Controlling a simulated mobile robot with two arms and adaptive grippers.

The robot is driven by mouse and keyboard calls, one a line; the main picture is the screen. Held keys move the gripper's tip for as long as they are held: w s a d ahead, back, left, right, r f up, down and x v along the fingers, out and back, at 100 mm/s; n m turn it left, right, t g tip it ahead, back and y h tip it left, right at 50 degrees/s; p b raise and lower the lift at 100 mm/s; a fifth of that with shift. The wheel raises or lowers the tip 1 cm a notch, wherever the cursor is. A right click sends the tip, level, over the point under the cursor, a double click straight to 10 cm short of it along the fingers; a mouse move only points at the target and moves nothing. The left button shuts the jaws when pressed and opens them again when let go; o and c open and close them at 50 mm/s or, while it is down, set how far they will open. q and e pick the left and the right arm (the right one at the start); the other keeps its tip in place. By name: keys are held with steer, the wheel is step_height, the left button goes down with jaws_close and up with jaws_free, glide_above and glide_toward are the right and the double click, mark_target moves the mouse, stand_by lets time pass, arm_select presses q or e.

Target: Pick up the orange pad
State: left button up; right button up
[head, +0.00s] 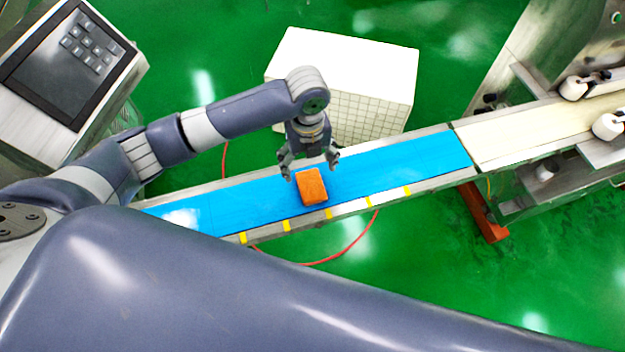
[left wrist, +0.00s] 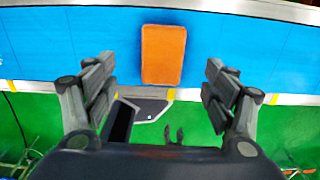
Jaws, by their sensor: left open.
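The orange pad (head: 312,187) lies on the blue conveyor belt (head: 400,161) near its front edge. My left gripper (head: 310,173) is open and empty, just behind the pad in the head view, with its fingers above the belt. In the left wrist view the pad (left wrist: 163,54) lies ahead of the left gripper (left wrist: 158,82), between the lines of its two spread fingers. The fingers do not appear to touch the pad. My right gripper is not in view.
A white tiled box (head: 345,70) stands behind the belt. A control panel (head: 70,55) is at the upper left. A cream belt (head: 545,130) and metal machine (head: 560,50) are at the right. The blue belt is otherwise clear.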

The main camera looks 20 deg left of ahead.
mark_target(311, 184)
arm_select(q)
step_height(311, 184, down, 2)
steer(key=shift+s+f, duration=0.1)
steer(key=shift+s, duration=0.05)
steer(key=shift+d+f, duration=0.1)
steer(key=shift+f, duration=0.15)
steer(key=f, duration=0.1)
steer(key=f+p, duration=0.2)
steer(key=f, duration=0.1)
steer(key=shift+s+d+f, duration=0.1)
steer(key=shift+s+d, duration=0.05)
steer(key=shift+d, duration=0.1)
steer(key=shift+f, duration=0.45)
steer(key=c, duration=0.9)
steer(key=shift+c, duration=0.5)
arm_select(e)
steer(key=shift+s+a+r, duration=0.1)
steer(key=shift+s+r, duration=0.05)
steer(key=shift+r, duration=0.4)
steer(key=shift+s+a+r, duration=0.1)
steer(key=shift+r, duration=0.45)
